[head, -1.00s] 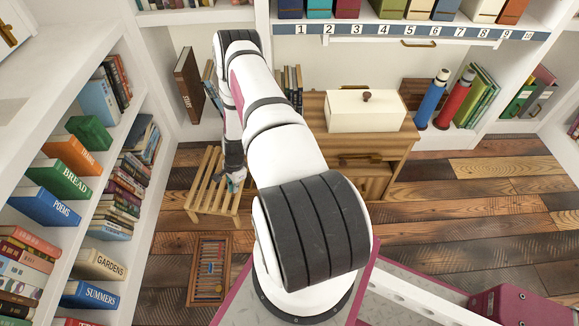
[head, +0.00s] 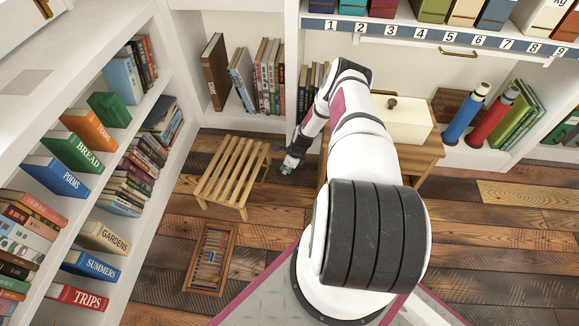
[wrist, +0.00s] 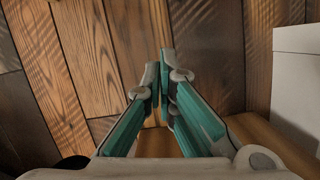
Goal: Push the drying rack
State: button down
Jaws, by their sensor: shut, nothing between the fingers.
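The drying rack (head: 230,175) is a low, light wooden slatted stand on the plank floor, left of my arm in the head view. It stands upright. My gripper (head: 289,165) is low, just right of the rack's right side, with a small gap seeming to show between them. In the wrist view my gripper (wrist: 162,72) has its teal fingers closed together, with nothing held, above floor planks. I cannot make out the rack in the wrist view.
A wooden tray of small items (head: 211,258) lies in front of the rack. A bookshelf (head: 72,215) stands at left. A wooden cabinet (head: 424,160) with a white lidded box (head: 402,122) stands right of my gripper. Bare floor (head: 160,240) shows left of the tray.

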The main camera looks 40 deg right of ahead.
aim_at(267, 167)
jog(key=shift+w+a+f+b, duration=0.3)
jog(key=shift+w+a+f, duration=0.1)
jog(key=shift+w, duration=0.3)
jog(key=shift+w+a+f+b, duration=0.3)
jog(key=shift+w+a, duration=0.05)
jog(key=shift+w, duration=0.3)
jog(key=shift+w+a+f+b, duration=0.3)
jog(key=shift+w+a+f, duration=0.1)
jog(key=shift+w, duration=0.3)
jog(key=shift+w+a+b, duration=0.45)
jog(key=shift+w+b, duration=0.05)
jog(key=shift+w, duration=0.3)
jog(key=shift+w+a+b, duration=0.4)
jog(key=shift+w+b, duration=0.05)
jog(key=shift+w, duration=0.35)
